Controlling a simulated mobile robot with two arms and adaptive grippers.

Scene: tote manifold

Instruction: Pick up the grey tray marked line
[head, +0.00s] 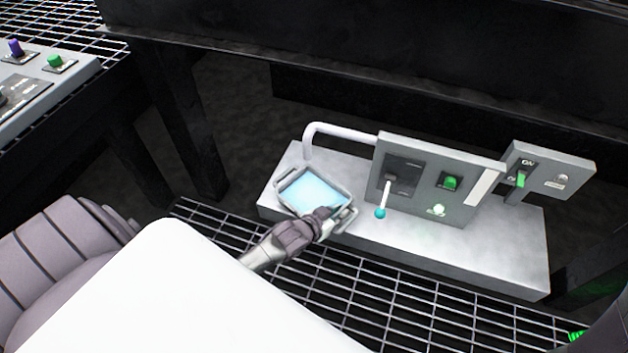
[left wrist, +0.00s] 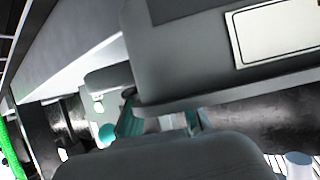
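A grey tray (head: 312,189) with a light blue inside sits on the left end of the pale bench in the head view. My left gripper (head: 329,213) is at its near right edge, overlapping the rim. In the left wrist view, a large grey body with a white black-bordered plate (left wrist: 278,32) fills the top, probably the tray; no lettering is readable. The left gripper's teal-padded fingers (left wrist: 163,122) show beneath its lip, apart, partly hidden; I cannot tell whether they grip the edge. My right gripper is not in view.
The pale bench (head: 500,262) carries a white bent pipe (head: 338,130) behind the tray. Right of the tray stands a grey panel (head: 440,168) with a teal-tipped lever (head: 381,212), and a smaller ON switch panel (head: 548,170). Metal grating (head: 400,300) lies in front.

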